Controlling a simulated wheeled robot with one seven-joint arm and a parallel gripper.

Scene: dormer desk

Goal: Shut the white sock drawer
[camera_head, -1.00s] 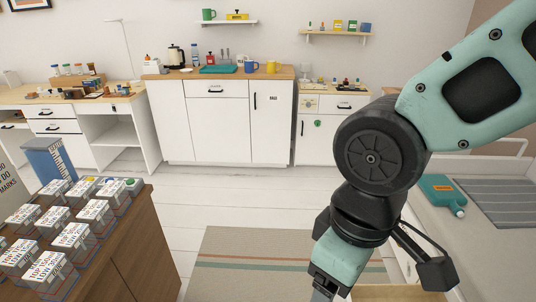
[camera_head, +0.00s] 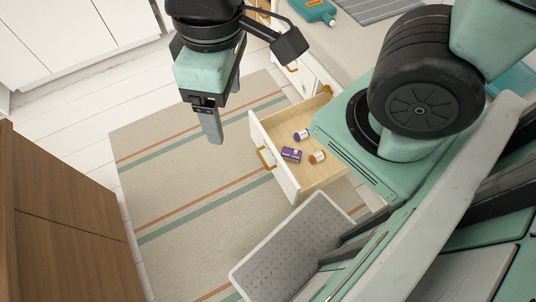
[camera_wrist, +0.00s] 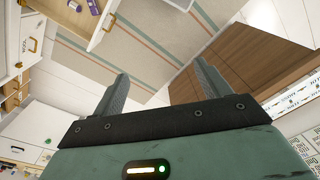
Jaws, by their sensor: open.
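A white-fronted drawer (camera_head: 290,182) stands pulled open in the head view, just right of centre, over the striped rug. It has a brass handle (camera_head: 265,158) and a pale wood inside. In it lie a purple box (camera_head: 291,154) and two small jars (camera_head: 317,157). My gripper (camera_head: 224,112) is open and empty, above the rug, left of the drawer front and apart from it in the picture. The wrist view shows its two fingers spread (camera_wrist: 160,80), with part of the open drawer (camera_wrist: 101,32) at top left. Whether any socks are inside cannot be told.
A striped rug (camera_head: 180,190) covers the floor before the drawer. A brown wooden cabinet (camera_head: 70,220) stands at left. White cabinets (camera_head: 60,40) line the back. A teal bottle (camera_head: 313,9) lies on the surface above the drawer.

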